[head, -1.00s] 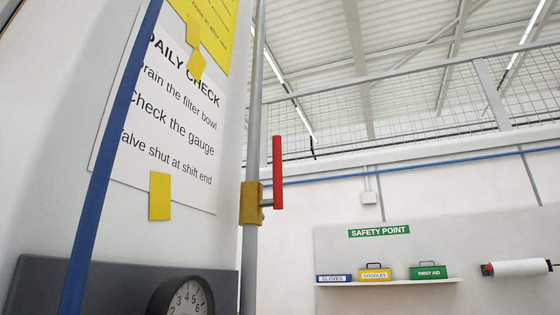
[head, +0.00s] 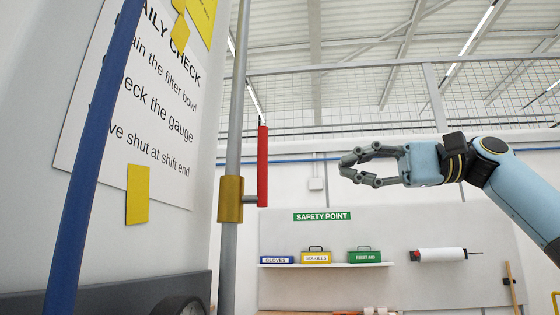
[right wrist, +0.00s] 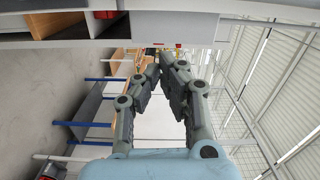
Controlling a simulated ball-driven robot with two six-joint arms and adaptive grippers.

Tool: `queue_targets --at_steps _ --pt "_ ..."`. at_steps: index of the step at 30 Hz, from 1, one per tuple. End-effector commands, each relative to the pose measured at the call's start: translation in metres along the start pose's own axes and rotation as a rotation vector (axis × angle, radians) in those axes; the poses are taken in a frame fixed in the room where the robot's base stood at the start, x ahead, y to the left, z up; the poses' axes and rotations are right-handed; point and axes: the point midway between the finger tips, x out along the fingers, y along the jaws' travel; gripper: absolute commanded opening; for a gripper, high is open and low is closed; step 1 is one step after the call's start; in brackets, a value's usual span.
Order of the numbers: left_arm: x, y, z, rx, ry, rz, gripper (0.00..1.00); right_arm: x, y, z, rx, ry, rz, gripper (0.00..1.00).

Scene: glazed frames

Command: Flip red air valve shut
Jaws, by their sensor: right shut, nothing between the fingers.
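The red valve lever (head: 263,167) stands upright, parallel to the grey pipe (head: 233,110). Its short stem joins it to the brass-yellow valve body (head: 230,199) on the pipe. My right gripper (head: 347,166) is to the right of the lever in the head view, at about its height, with a clear gap between them in the picture. Its fingers point left toward the lever and are shut with nothing held. In the right wrist view the fingertips (right wrist: 165,62) come together near the middle. My left gripper is not in view.
A blue pipe (head: 95,150) runs in front of the check sign (head: 150,90) at left. A gauge (head: 182,306) shows at the bottom edge. A safety shelf (head: 325,265) with boxes is on the back wall. Space between lever and right gripper looks free.

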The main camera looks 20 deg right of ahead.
Motion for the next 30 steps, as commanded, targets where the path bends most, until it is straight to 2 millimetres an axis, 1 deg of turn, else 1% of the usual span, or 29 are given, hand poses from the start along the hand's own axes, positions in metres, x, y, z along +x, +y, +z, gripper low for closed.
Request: queue_targets --at_steps 5,8,11,18,22,25,30 --pt "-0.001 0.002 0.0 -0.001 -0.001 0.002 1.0 0.003 0.0 -0.001 0.0 0.001 -0.001 0.0" --pt "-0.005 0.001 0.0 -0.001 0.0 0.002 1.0 0.011 -0.001 -0.001 0.001 -0.001 -0.003 0.0" --pt "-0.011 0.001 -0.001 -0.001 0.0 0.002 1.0 0.027 -0.003 0.0 0.001 -0.002 -0.005 0.0" --pt "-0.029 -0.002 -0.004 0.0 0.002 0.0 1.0 0.079 -0.004 0.0 0.001 -0.003 -0.006 0.0" --pt "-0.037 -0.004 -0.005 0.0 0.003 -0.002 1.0 0.104 -0.004 0.0 0.002 -0.002 -0.006 0.0" --pt "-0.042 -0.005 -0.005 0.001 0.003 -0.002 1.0 0.105 -0.001 0.017 -0.001 0.002 0.0 0.0" --pt "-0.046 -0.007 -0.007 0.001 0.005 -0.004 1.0 0.109 0.0 0.033 -0.001 0.003 0.0 0.0"
